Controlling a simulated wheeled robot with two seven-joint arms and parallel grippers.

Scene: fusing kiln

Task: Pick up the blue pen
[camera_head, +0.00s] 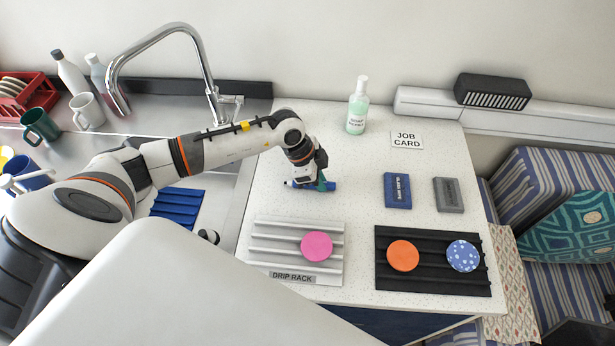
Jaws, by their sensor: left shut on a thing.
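The blue pen (330,186) is thick and lies level at the worktop's surface, behind the drip rack. My left gripper (316,184) reaches down over it and is shut on it. The fingers hide the middle of the pen; its blue end shows on the right and a small tip on the left. I cannot tell whether the pen is touching the worktop or just above it. My right gripper does not show.
The white drip rack (258,262) holds a pink disc (317,246). A black rack (435,285) holds an orange disc (403,255) and a speckled blue disc (463,256).

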